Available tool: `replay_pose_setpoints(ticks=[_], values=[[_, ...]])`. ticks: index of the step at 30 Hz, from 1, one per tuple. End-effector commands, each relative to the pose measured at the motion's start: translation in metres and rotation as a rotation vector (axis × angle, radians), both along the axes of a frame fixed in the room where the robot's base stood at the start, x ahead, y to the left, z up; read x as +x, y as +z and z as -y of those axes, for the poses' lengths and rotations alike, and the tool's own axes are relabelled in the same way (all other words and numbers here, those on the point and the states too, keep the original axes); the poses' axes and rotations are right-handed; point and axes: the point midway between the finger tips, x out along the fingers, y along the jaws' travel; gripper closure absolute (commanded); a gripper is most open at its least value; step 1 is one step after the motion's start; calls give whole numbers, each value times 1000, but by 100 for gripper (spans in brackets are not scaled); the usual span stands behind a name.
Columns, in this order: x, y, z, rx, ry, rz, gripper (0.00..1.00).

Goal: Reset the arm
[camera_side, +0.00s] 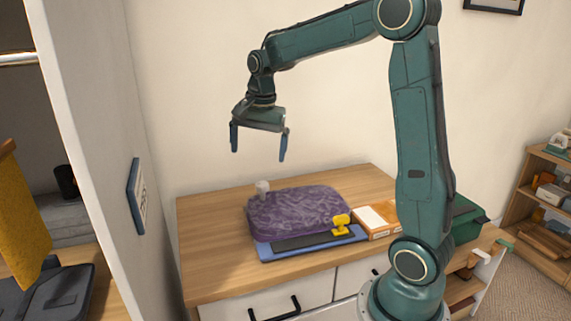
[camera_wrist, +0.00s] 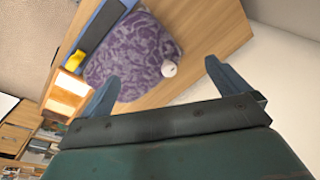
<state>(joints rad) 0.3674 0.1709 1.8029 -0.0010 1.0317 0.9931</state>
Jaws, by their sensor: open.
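My gripper (camera_side: 258,145) hangs high above the wooden dresser top in the side view, its blue fingers pointing down and spread apart. Nothing is between the fingers. In the wrist view my gripper (camera_wrist: 160,82) also shows open and empty. Below it lies a purple patterned cushion-like bundle (camera_side: 295,212), which also shows in the wrist view (camera_wrist: 130,52). My gripper is well clear of it.
The bundle rests on a blue and dark flat board (camera_side: 310,243). A small white object (camera_side: 262,187), a yellow object (camera_side: 341,224) and an orange-and-white box (camera_side: 373,219) are close by. The dresser top (camera_side: 210,250) is bare at left. A wall stands behind.

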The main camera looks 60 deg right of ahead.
Motion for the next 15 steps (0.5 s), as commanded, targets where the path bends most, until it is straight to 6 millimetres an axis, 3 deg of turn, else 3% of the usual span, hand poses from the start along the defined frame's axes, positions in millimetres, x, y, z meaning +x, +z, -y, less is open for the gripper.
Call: replay_pose_setpoints(ticks=[6,15], values=[[-33,25,-40,-48,237,52,0],[-84,44,-84,-126,554,119,0]])
